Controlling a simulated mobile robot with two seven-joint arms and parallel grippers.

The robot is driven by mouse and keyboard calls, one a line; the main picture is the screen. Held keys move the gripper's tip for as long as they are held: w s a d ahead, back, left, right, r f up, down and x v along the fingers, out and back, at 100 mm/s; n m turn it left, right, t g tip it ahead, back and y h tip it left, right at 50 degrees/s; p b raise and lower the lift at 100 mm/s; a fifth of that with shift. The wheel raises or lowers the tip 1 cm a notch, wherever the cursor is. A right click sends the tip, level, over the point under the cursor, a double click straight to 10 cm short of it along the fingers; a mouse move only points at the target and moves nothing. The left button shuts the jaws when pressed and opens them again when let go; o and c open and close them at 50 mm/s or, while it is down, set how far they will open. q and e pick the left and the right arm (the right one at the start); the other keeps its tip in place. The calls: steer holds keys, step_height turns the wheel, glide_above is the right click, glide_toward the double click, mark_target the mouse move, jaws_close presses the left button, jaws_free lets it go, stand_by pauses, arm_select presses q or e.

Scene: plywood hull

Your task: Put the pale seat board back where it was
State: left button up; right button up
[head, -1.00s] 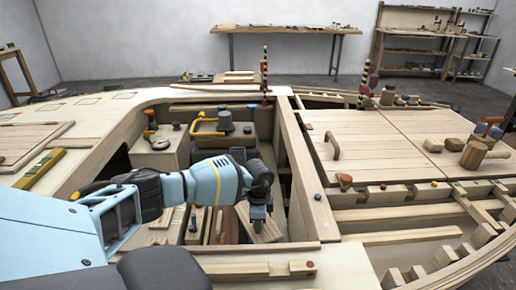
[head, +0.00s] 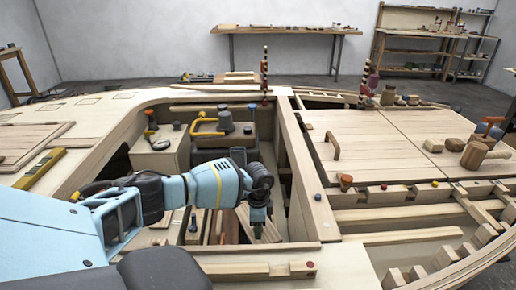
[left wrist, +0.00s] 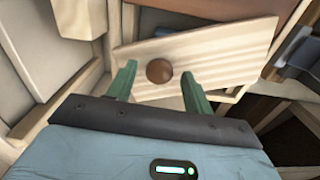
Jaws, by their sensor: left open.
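The pale seat board (head: 268,231) lies at a slant down in the open well of the hull, partly hidden by my left gripper in the head view. In the head view my left gripper (head: 258,216) points down into the well. My right gripper is not in view.
The well has a wooden rim, with a front rail (head: 240,256) and a long right-hand rail (head: 305,165). A box with a yellow handle (head: 203,122) stands at the back of the well. Deck panels (head: 385,145) and a mallet (head: 478,153) are to the right.

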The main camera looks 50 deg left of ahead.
arm_select(q)
step_height(320, 180, up, 13)
steer(key=p, duration=0.1)
steer(key=shift+p, duration=0.3)
steer(key=shift+r, duration=0.1)
